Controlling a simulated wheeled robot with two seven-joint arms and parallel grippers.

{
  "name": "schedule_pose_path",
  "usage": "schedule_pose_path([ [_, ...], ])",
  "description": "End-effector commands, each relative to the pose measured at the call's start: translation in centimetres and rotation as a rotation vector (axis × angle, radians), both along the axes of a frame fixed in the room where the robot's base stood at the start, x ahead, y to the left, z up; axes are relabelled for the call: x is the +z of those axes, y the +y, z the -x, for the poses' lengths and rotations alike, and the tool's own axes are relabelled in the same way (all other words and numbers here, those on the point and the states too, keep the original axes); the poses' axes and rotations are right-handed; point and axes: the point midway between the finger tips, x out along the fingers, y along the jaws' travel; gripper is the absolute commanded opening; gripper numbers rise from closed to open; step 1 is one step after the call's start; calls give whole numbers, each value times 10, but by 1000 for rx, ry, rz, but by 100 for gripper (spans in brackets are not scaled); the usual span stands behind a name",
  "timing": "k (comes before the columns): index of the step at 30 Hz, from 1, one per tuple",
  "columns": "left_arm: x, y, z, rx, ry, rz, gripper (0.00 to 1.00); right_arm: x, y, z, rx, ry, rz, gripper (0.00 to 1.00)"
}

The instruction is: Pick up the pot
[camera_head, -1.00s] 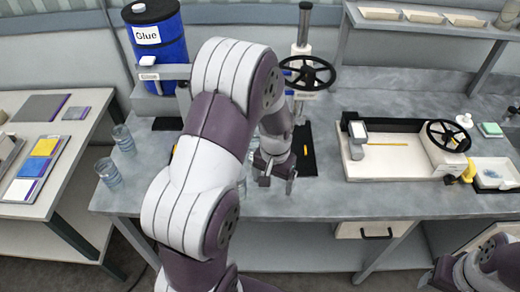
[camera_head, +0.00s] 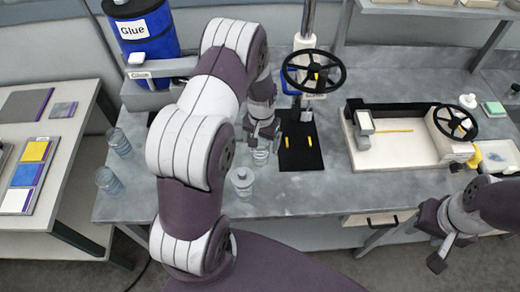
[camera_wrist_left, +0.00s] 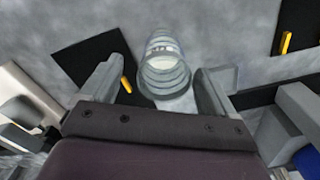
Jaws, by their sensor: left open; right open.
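Clear glass pots stand on the grey bench in the head view: one (camera_head: 261,153) is just below my left gripper (camera_head: 263,132), another (camera_head: 242,181) is nearer the front edge, and two (camera_head: 119,141) (camera_head: 108,181) stand at the left end. In the left wrist view, a clear ribbed pot (camera_wrist_left: 165,72) sits between the open fingers of my left gripper (camera_wrist_left: 160,88), with a gap on each side. My right gripper (camera_head: 441,244) is open and empty at the lower right, in front of the bench.
A black mat (camera_head: 300,150) with yellow pieces lies right of my left gripper, below a black handwheel (camera_head: 313,72). A white tray machine (camera_head: 395,150) fills the right of the bench. A blue Glue drum (camera_head: 148,45) stands at the back left.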

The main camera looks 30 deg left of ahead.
Motion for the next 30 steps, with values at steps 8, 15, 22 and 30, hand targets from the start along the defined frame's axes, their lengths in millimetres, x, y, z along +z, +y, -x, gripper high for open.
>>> schedule_pose_path([
  [8,-26,0,0,1,-1,-1,89,11,0,0,0,0,0,48],
  [15,-26,0,0,1,-1,-1,50,11,0,0,0,0,0,48],
  [22,-25,0,0,1,-1,-1,13,11,0,0,0,0,0,48],
  [30,-14,0,-1,1,-4,-1,13,6,0,0,0,0,0,48],
])
